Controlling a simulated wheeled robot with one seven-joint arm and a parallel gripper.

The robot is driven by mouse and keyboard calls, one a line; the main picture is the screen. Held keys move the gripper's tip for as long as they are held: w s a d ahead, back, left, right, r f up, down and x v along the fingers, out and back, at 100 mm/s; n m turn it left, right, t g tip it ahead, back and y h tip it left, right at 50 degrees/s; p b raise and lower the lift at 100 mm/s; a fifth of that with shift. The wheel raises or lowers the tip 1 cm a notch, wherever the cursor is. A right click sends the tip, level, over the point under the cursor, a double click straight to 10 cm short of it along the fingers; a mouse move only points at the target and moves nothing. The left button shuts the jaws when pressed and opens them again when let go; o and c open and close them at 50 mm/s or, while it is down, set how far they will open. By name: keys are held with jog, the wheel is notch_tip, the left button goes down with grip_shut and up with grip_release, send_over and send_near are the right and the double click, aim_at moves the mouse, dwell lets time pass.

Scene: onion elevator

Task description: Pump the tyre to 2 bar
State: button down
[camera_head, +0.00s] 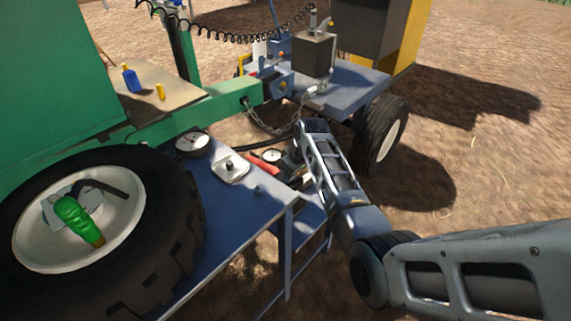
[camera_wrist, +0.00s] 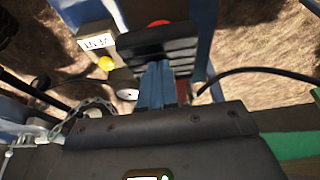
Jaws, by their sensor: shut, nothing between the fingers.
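A round dial gauge (camera_head: 192,144) sits at the bench's far end, and a second dial (camera_head: 271,156) is next to my wrist. In the wrist view my gripper (camera_wrist: 156,72) is shut and empty, its fingers in front of a black ribbed block (camera_wrist: 160,45) with a red top (camera_wrist: 158,23). Left of the fingers is a pale box (camera_wrist: 97,45) labelled VENT, with a yellow knob (camera_wrist: 106,64). I cannot tell whether the fingers touch the block. The dial readings are too small to read.
A green object (camera_head: 75,212) lies on the tyre's rim. A pale plate with a knob (camera_head: 230,168) is on the bench. A blue wheeled trailer (camera_head: 345,85) stands behind, and a black hose (camera_wrist: 250,72) crosses the wrist view. Bare ground lies at the right.

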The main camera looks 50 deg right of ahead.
aim_at(295, 185)
jog(key=shift+t, duration=0.8)
jog(key=f+b, duration=0.1)
jog(key=f, duration=0.1)
jog(key=s+f, duration=0.1)
jog(key=f, duration=0.2)
jog(key=shift+s+b, duration=0.15)
jog(key=shift+b, duration=0.25)
jog(key=shift+s+f, duration=0.2)
jog(key=shift+f, duration=0.25)
jog(key=shift+r+p, duration=0.6)
jog(key=shift+r, duration=0.05)
notch_tip(295, 185, up, 5)
jog(key=p, duration=0.3)
jog(key=shift+w+f, duration=0.15)
jog(key=shift+f, duration=0.05)
jog(key=p+v, duration=0.2)
jog(key=v, duration=0.7)
jog(key=shift+s, duration=0.45)
